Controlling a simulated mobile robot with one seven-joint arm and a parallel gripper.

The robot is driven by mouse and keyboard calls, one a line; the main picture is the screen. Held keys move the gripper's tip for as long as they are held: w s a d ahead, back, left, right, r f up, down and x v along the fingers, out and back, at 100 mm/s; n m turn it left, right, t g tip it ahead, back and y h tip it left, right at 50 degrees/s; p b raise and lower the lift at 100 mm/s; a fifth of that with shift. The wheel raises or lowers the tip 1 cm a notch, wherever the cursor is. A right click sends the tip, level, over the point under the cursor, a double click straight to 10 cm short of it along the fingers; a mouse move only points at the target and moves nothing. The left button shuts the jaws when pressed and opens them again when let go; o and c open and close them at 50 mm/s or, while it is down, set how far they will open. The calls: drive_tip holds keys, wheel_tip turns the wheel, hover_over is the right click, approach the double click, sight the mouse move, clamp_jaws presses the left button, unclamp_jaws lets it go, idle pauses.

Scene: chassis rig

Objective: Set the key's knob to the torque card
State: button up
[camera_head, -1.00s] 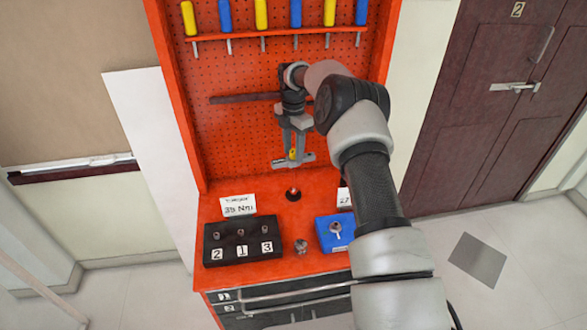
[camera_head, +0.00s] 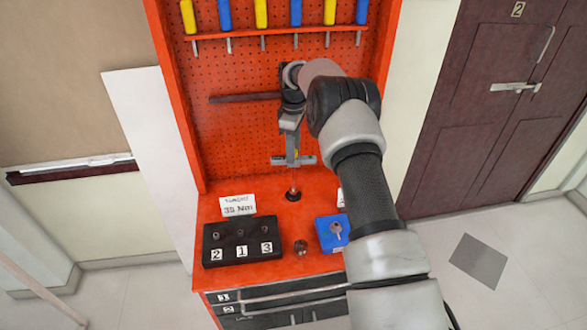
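The torque card (camera_head: 238,206) is white, stands behind the black block at the left of the red bench, and appears to read 35 Nm. My gripper (camera_head: 292,150) points down above the middle of the bench. It appears shut on the key (camera_head: 306,160), a grey tool with a crossbar and a small yellow part between the fingers. A thin upright shaft (camera_head: 293,180) shows under the key, over a dark round socket (camera_head: 293,196) in the bench. I cannot tell whether key and socket touch. The knob's setting is too small to read.
A black block (camera_head: 217,257) marked 2, 1, 3 holds several small fittings. A blue block (camera_head: 328,243) with a metal piece and a small metal part (camera_head: 301,247) lie nearby. A second card (camera_head: 341,198) is mostly hidden by my arm. The red pegboard (camera_head: 240,135) rises behind.

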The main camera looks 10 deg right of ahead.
idle(0.4)
drive_tip(key=n, duration=0.5)
drive_tip(key=shift+p, duration=0.3)
drive_tip(key=n, duration=0.6)
drive_tip(key=shift+r, duration=0.1)
wheel_tip(320, 180, up, 2)
drive_tip(key=shift+p, duration=0.8)
drive_tip(key=shift+r, duration=1.9)
drive_tip(key=shift+r, duration=0.1)
